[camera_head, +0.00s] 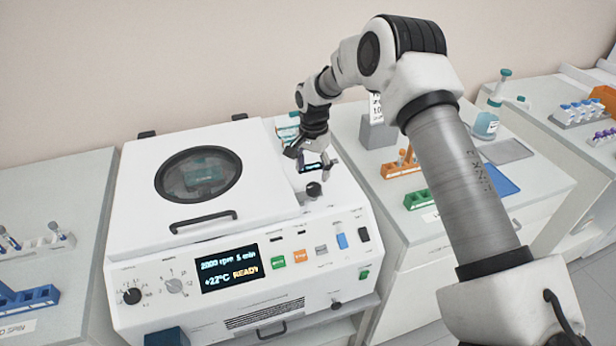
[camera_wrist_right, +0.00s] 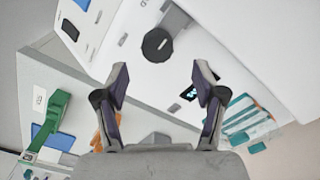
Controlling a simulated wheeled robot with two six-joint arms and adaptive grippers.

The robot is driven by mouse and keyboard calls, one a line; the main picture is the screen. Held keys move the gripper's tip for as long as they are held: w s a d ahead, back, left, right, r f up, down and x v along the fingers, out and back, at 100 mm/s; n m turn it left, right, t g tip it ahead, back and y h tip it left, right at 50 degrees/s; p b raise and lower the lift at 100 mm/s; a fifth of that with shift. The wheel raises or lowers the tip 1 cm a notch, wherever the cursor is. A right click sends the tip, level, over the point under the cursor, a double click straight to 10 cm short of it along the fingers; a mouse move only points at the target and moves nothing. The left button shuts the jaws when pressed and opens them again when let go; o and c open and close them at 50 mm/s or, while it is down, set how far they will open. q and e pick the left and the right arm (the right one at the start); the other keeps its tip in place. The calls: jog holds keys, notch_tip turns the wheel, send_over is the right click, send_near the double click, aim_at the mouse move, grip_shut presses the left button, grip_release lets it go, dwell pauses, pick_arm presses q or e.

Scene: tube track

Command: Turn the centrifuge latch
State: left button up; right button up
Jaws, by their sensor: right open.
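The white centrifuge (camera_head: 130,240) stands at the centre left in the head view, its lid (camera_head: 250,165) down and a display reading "READY" on its front. A black round latch knob (camera_head: 314,189) sits on the top right of the centrifuge. It also shows in the right wrist view (camera_wrist_right: 157,45), with a light line across it. My right gripper (camera_head: 313,172) hangs just above and behind the knob. In the right wrist view the open fingers (camera_wrist_right: 162,78) are apart and empty, with the knob ahead of the gap, not touched. My left gripper is not in view.
An orange rack (camera_head: 398,164) and a green rack (camera_head: 417,200) stand on the right bench. A blue rack (camera_head: 30,300) lies on the left bench. A grey block with a white label (camera_head: 376,132) stands behind the racks. The space around the knob looks clear.

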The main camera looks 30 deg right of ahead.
aim_at(314, 187)
jog(key=shift+s+f+p, duration=0.3)
jog(key=shift+s+f, duration=0.15)
jog(key=shift+f, duration=0.15)
jog(key=shift+s+f+p, duration=0.25)
jog(key=shift+s+f, duration=0.15)
jog(key=shift+f, duration=0.2)
jog(key=f, duration=0.1)
jog(key=w+f, duration=0.1)
jog(key=f, duration=0.1)
jog(key=shift+w, duration=0.2)
jog(key=shift+w+f, duration=0.2)
jog(key=shift+f, duration=0.1)
jog(key=shift+s+r, duration=0.2)
jog(key=shift+c, duration=0.4)
jog(key=shift+s+r, duration=0.15)
jog(key=shift+s, duration=0.05)
jog(key=c, duration=1.1)
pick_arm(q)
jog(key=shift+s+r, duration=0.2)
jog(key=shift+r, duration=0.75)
pick_arm(e)
jog(key=shift+o, duration=0.2)
jog(key=shift+a, duration=0.1)
